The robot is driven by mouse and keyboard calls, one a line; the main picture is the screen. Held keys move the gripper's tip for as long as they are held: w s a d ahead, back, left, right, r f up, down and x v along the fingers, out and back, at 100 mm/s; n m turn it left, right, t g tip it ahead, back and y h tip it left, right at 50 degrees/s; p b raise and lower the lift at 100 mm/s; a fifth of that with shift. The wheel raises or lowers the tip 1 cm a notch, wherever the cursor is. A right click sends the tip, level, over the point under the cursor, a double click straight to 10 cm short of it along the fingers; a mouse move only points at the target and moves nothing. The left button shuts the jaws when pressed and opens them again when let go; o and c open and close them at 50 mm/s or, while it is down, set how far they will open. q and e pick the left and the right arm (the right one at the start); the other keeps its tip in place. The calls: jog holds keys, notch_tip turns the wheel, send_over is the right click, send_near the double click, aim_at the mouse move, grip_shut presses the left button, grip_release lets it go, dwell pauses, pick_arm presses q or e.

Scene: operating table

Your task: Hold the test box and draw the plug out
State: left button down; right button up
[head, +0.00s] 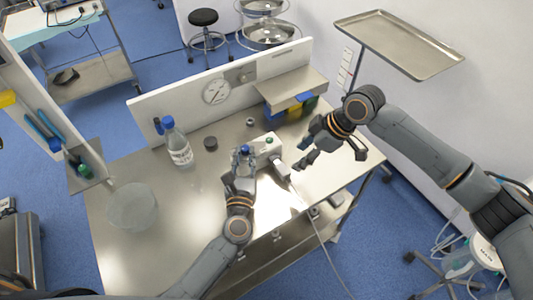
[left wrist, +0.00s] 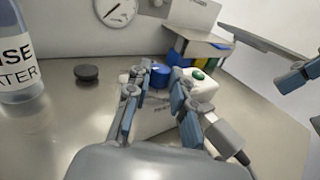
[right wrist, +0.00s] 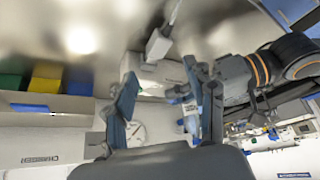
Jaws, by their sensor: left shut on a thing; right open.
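The white test box (head: 268,143) lies on the steel table and has a green button on top. It also shows in the left wrist view (left wrist: 203,88), with a blue knob beside the button. My left gripper (head: 244,158) is shut on the box, its fingers (left wrist: 158,95) partly covering it. The grey plug (head: 280,169) sits at the box's near side with its cable trailing off the front edge. The plug also shows in the right wrist view (right wrist: 158,45), touching the box. My right gripper (head: 304,152) is open and empty, to the right of the box and above the table.
A blue-capped bottle (head: 178,145), a dark puck (head: 210,143) and a clear round dish (head: 133,207) stand on the left. A raised shelf (head: 290,88) with coloured bins and a back panel with a gauge (head: 216,91) close off the rear.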

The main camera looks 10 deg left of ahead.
aim_at(284, 170)
jog(key=s+a+r+m+t+h, duration=0.2)
jog(key=s+m+t+h, duration=0.1)
jog(key=m, duration=0.6)
jog(key=x, duration=1.1)
jog(key=shift+a+f, duration=0.15)
jog(key=shift+f, duration=0.05)
jog(key=shift+c, duration=0.2)
grip_shut()
